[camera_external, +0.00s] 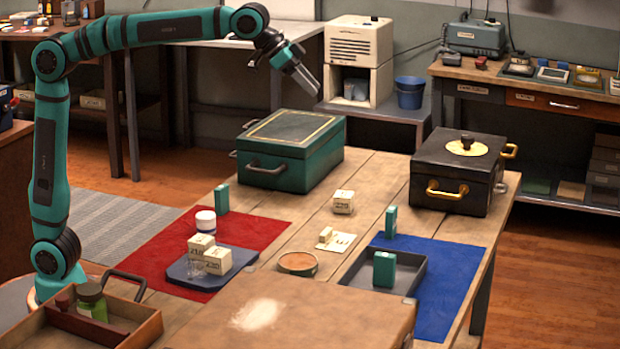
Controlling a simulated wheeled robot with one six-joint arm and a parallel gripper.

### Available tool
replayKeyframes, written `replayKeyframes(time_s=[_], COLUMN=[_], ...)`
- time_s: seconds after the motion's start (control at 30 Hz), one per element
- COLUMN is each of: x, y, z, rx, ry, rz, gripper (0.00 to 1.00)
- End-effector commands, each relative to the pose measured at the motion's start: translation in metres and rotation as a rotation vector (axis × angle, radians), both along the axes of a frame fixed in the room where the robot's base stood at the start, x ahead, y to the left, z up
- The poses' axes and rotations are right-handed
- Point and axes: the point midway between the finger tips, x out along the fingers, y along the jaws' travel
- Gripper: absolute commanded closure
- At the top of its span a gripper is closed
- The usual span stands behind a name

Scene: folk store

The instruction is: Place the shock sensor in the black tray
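The dark grey-black tray (412,280) lies partly on a blue mat at the right of the wooden table. One upright teal block (384,269) stands in it. A second teal block (391,222) stands behind it, and a third (221,198) stands on the red mat at left. Cream labelled cubes stand at the middle (343,202) and on a blue-grey plate (217,259). I cannot tell which item is the shock sensor. My gripper (307,83) is raised high above the table's back, pointing down right, with nothing visible in it; its finger gap is unclear.
A green case (290,150) and a black case (460,172) stand at the table's back. A white jar (205,221), a round brown dish (297,263), a small cream item (336,239) and a wooden box (130,318) are also around. The tray's right half is free.

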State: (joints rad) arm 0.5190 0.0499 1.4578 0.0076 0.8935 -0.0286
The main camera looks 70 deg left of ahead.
Motion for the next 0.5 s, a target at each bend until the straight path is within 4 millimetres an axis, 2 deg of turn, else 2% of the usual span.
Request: replayKeyframes(time_s=[0.03, 0.1, 0.27, 0.5], x=[-0.009, -0.019, -0.048, -0.099], y=[0.022, 0.048, 0.105, 0.181], z=[0.008, 0.015, 0.028, 0.038], rx=[-0.013, -0.031, -0.065, -0.109], ry=[-0.024, -0.058, -0.134, -0.253], rz=[0.019, 0.043, 0.097, 0.176], gripper=[0.6, 0.6, 0.6, 0.6])
